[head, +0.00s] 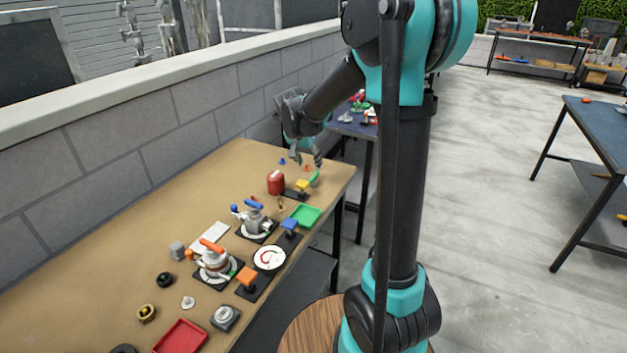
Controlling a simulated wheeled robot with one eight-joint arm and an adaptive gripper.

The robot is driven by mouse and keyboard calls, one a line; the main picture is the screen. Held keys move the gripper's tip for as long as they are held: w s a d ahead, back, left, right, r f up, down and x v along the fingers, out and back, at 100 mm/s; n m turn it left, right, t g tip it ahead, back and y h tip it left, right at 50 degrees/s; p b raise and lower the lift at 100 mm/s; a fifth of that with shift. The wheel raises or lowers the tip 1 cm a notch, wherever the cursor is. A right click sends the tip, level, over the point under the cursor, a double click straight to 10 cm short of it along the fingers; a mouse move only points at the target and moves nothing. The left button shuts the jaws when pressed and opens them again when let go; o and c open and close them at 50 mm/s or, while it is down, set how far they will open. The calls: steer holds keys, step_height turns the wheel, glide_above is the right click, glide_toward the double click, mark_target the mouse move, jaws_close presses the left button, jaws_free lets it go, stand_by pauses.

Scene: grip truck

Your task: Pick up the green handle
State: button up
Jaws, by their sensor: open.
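A small green handle (315,178) is near the far right end of the brown workbench (90,290), beside a yellow-topped piece (302,185). My gripper (305,161) hangs above that end of the bench with its fingers pointing down. Its fingers are spread and nothing shows between them. The handle lies just below and slightly right of the fingers. At this size I cannot tell whether a fingertip touches it.
A red canister (276,182) stands left of the handle, close to my gripper. A green tray (305,216), a blue-topped piece (289,226) and valve assemblies (215,263) sit nearer. A block wall (120,170) runs behind the bench.

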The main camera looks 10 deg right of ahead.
mark_target(314, 175)
steer(key=shift+x, duration=4.35)
steer(key=shift+s+d, duration=0.1)
steer(key=shift+s, duration=0.05)
steer(key=shift+c, duration=0.6)
jaws_close()
